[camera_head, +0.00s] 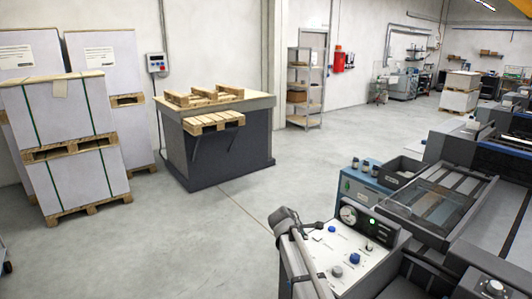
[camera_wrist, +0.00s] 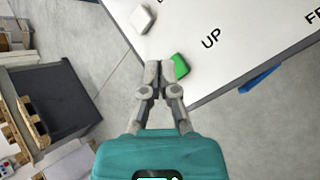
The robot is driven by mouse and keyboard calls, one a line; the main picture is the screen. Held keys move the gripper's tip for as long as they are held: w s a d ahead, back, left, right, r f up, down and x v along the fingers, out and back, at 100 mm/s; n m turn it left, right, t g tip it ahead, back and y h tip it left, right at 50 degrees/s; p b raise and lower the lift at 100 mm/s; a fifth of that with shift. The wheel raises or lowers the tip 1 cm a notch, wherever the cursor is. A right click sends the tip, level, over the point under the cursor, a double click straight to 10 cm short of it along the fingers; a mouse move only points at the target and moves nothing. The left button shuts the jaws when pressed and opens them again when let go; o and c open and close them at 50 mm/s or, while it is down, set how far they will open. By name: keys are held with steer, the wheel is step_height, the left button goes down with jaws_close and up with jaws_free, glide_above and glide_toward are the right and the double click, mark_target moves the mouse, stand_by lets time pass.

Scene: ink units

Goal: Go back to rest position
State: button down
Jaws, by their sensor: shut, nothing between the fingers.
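My gripper (camera_wrist: 158,72) is shut and empty in the wrist view, its grey fingertips together. The tips appear right beside a green button (camera_wrist: 180,66) on a white control panel (camera_wrist: 225,65); I cannot tell whether they touch it. The panel carries the lettering "UP" and a pale button (camera_wrist: 142,19). In the head view a machine's control console (camera_head: 345,252) with a lit green lamp (camera_head: 372,222), knobs and a gauge stands at the lower right. I cannot make out my gripper in the head view.
A dark workbench (camera_head: 222,155) with small pallets (camera_head: 214,121) on it stands left of centre. Wrapped stacks on pallets (camera_head: 72,115) stand at the left. A shelf rack (camera_head: 304,90) is at the back wall. The grey floor (camera_head: 220,235) between bench and console is clear.

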steer(key=s+f+m+g+y, duration=0.2)
steer(key=s+m, duration=0.6)
steer(key=s, duration=0.5)
steer(key=s+f+m+g+y, duration=0.2)
steer(key=s+m, duration=0.5)
steer(key=s, duration=0.6)
steer(key=shift+s+d+f+m+g+y, duration=0.4)
steer(key=shift+g+y, duration=0.3)
steer(key=shift+y, duration=0.5)
steer(key=shift+w, duration=0.15)
